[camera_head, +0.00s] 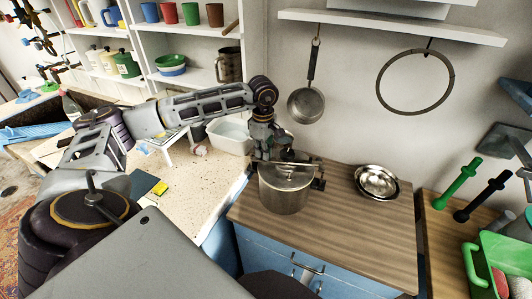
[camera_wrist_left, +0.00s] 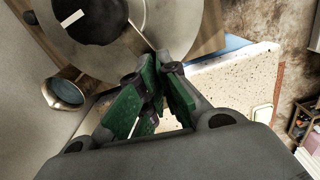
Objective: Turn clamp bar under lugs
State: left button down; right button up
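A metal pot (camera_head: 284,194) stands on the wooden counter, its round lid (camera_head: 289,176) on top. A thin clamp bar (camera_head: 306,162) lies across the lid, and a dark side lug (camera_head: 319,184) shows at the pot's right. My left gripper (camera_head: 274,153) is over the lid's far left edge, close to the bar. In the left wrist view its green-padded fingers (camera_wrist_left: 157,70) are close together beside the lid (camera_wrist_left: 108,45) with its dark knob (camera_wrist_left: 88,18). Whether they touch or grip the bar is unclear. The far lug is mostly hidden. My right gripper is out of view.
Metal bowls (camera_head: 377,182) stand right of the pot. A white basin (camera_head: 231,135) is behind left on the speckled counter (camera_head: 190,178). A saucepan (camera_head: 306,104) and a ring (camera_head: 448,82) hang on the wall. Bare wood (camera_head: 350,232) lies in front of the bowls.

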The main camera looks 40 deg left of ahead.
pick_arm(q)
jog(key=c, duration=1.5)
grip_release()
jog(key=shift+c, duration=0.2)
jog(key=shift+r, duration=0.1)
notch_tip(320, 180, up, 12)
